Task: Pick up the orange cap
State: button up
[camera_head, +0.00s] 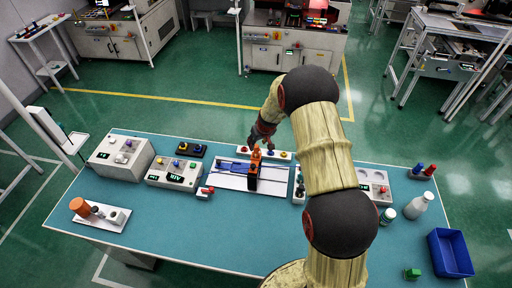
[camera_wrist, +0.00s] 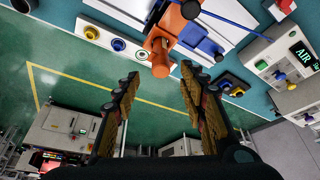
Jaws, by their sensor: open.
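An orange part (camera_head: 254,165) stands on a white fixture (camera_head: 228,180) with a blue rail in the table's middle. In the wrist view this orange part (camera_wrist: 190,10) has a rounded orange end (camera_wrist: 160,68) that shows between my fingertips. A second orange piece, cylindrical (camera_head: 79,207), sits on a white plate at the table's left. I cannot tell which orange piece is the cap. My gripper (camera_wrist: 160,78) is open and empty, its two fingers apart. In the head view my gripper (camera_head: 259,137) is just beyond the orange part; contact cannot be told.
Button boxes (camera_head: 174,174) stand to the left of the fixture, and a button strip (camera_head: 277,154) lies behind it.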

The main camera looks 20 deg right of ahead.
aim_at(257, 147)
jog(key=shift+x, duration=1.55)
jog(key=shift+c, duration=0.9)
jog(key=c, duration=0.7)
